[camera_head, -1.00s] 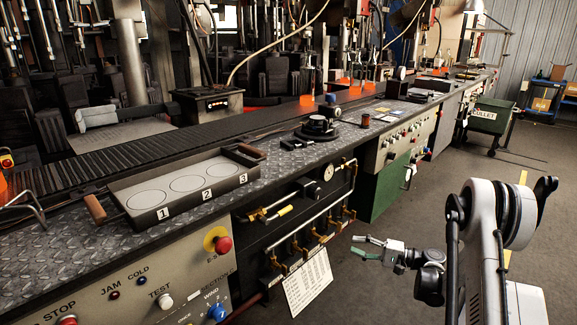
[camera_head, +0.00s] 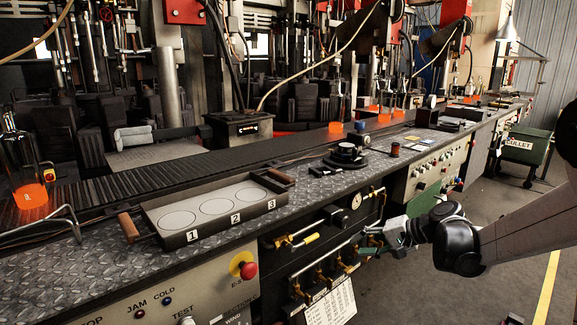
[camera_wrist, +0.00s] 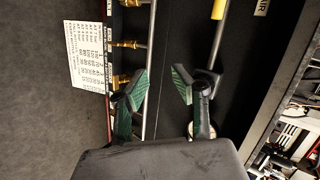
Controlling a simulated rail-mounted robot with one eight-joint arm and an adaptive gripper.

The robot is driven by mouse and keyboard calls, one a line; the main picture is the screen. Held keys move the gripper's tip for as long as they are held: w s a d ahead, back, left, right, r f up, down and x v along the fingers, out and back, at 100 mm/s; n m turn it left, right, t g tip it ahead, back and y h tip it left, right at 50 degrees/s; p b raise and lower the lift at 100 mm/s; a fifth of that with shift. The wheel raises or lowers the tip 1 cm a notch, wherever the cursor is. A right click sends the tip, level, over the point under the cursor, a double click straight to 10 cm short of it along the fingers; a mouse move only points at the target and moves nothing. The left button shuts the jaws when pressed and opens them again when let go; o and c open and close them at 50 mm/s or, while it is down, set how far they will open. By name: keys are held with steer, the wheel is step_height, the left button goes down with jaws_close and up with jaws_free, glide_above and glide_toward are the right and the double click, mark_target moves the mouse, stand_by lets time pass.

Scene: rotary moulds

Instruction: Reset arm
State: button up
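My gripper (camera_head: 372,241) is in front of the bench's dark front panel, beside the pipes and brass valves, below the bench top. In the wrist view my gripper (camera_wrist: 160,86) shows two green-padded fingers spread apart with nothing between them. My arm reaches in from the right side of the head view. I cannot tell the exact gap between the fingers and the pipes.
A tray (camera_head: 170,240) marked 1, 2 and 3 lies empty on the bench top. A glowing bottle (camera_head: 28,170) stands at the far left. A paper sheet (camera_head: 332,303) hangs below the valves. A green cullet bin (camera_head: 522,152) stands at the right. Floor is clear near the bench.

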steer(key=s+r+n+h, duration=0.2)
steer(key=s+h, duration=0.1)
steer(key=s, duration=0.8)
steer(key=s+r+n+t+h, duration=0.1)
steer(key=s+h, duration=0.2)
steer(key=s, duration=0.7)
steer(key=s+r+n+h, duration=0.2)
steer(key=s+h, duration=0.1)
steer(key=s, duration=0.8)
step_height(320, 180, up, 18)
steer(key=p, duration=1.8)
steer(key=shift+w, duration=0.25)
steer(key=shift+f, duration=0.1)
